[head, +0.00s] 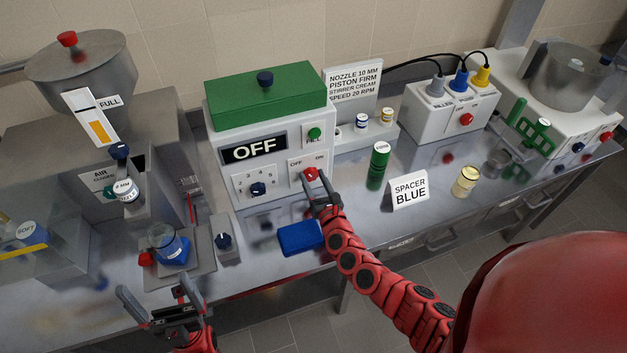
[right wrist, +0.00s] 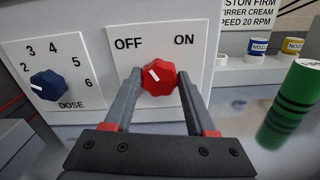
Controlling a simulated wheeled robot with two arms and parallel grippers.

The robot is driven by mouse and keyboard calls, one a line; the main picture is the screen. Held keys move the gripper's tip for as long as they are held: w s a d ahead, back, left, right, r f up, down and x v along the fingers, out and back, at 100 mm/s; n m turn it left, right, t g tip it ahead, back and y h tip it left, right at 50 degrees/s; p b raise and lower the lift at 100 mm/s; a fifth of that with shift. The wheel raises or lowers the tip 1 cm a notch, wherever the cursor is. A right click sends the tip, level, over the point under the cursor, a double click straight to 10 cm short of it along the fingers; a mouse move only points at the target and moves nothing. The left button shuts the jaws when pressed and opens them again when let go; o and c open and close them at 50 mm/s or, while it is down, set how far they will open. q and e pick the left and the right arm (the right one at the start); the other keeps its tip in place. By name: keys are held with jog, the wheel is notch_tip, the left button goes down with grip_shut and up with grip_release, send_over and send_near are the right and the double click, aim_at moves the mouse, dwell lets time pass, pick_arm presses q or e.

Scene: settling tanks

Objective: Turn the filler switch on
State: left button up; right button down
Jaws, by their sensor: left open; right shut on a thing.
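The filler (head: 225,160) is a white box with a green top, and its black display (head: 254,149) reads OFF. Its switch is a red knob (head: 310,174) on a white plate marked OFF at left and ON at right. In the right wrist view, the knob (right wrist: 160,77) has its white mark tilted up-left, towards OFF. My right gripper (head: 318,190) is shut on the red knob, one finger on each side. My left gripper (head: 153,288) is open and empty at the front edge of the bench, below the blue beaker (head: 174,252).
A blue dose knob (head: 258,189) sits left of the switch, and a green FILL button (head: 314,133) above it. A blue block (head: 300,238) lies below the filler. A green cylinder (head: 378,163) and a SPACER BLUE sign (head: 408,190) stand to the right.

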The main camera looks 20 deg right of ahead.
jog(key=m+b, duration=0.2)
jog(key=m, duration=0.1)
jog(key=shift+f+b, duration=0.2)
jog(key=shift+b, duration=0.2)
jog(key=m+b, duration=0.2)
jog(key=m, duration=0.2)
jog(key=shift+d, duration=0.1)
jog(key=m+b, duration=0.2)
jog(key=m, duration=0.1)
jog(key=shift+d+m+b, duration=0.1)
jog(key=shift+m+b, duration=0.5)
jog(key=shift+m, duration=0.8)
jog(key=shift+c, duration=1.1)
grip_release()
